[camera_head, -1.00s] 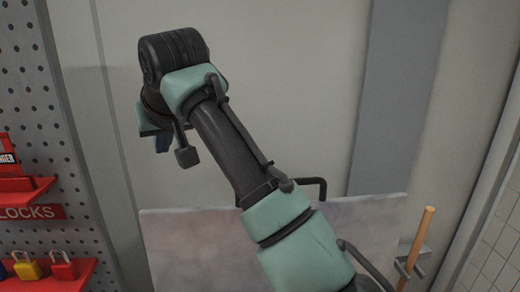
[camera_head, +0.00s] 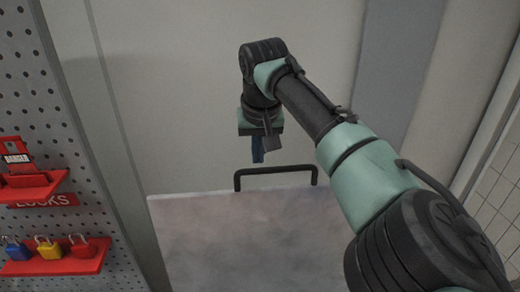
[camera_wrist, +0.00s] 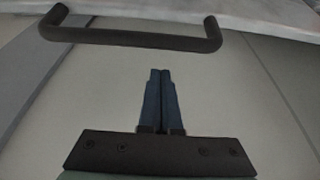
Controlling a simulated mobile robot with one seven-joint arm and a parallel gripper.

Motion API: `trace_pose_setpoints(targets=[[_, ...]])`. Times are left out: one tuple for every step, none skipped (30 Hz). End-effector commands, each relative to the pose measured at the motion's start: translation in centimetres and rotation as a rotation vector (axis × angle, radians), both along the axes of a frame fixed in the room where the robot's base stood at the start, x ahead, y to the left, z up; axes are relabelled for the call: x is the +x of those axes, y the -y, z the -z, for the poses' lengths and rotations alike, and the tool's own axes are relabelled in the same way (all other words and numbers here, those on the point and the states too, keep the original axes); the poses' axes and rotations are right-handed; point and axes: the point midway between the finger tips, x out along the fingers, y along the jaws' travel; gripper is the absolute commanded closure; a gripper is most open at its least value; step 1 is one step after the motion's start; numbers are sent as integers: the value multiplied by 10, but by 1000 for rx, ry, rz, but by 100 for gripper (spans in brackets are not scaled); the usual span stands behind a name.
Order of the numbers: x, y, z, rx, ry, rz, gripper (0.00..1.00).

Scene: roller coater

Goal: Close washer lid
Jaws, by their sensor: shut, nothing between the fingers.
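The washer lid (camera_head: 235,240) is a grey, mottled panel in the lower middle of the head view, with a black bar handle (camera_head: 275,170) along its upper edge. The handle also shows at the top of the wrist view (camera_wrist: 130,38), along the edge of the pale panel. My gripper (camera_head: 258,158) points down in the head view, close to the handle's left half in the picture. In the wrist view my gripper's two dark blue fingers (camera_wrist: 161,73) are together, empty, with a gap between their tips and the handle.
A grey pegboard (camera_head: 40,90) stands at the left with a red shelf (camera_head: 75,262) of small padlocks and another red shelf (camera_head: 30,188) above. A plain pale wall (camera_head: 190,110) lies behind. A tiled wall (camera_head: 498,200) is at the right.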

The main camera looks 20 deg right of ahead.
Motion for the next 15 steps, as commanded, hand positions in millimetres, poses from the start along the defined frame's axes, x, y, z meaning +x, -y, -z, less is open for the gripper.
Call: trace_pose_setpoints(targets=[[3, 1, 6, 0, -5, 0, 100], [0, 1, 4, -1, 2, -2, 100], [-3, 0, 2, -1, 3, -2, 100], [-5, 0, 1, -2, 3, -3, 100], [-8, -1, 0, -2, 2, -2, 100], [-11, -2, 0, -2, 2, -2, 100], [-13, -3, -1, -1, 2, -2, 100], [-15, -3, -1, -1, 2, -2, 100], [-18, -4, -2, -1, 1, -3, 100], [-20, -5, -4, -1, 2, -2, 100], [-22, -5, -5, -1, 3, -2, 100], [-24, -6, -5, -2, 2, -2, 100], [-26, -6, -6, -3, 2, -2, 100], [-27, -6, -6, -2, 3, -1, 100], [-29, -7, -6, -2, 3, -1, 100]])
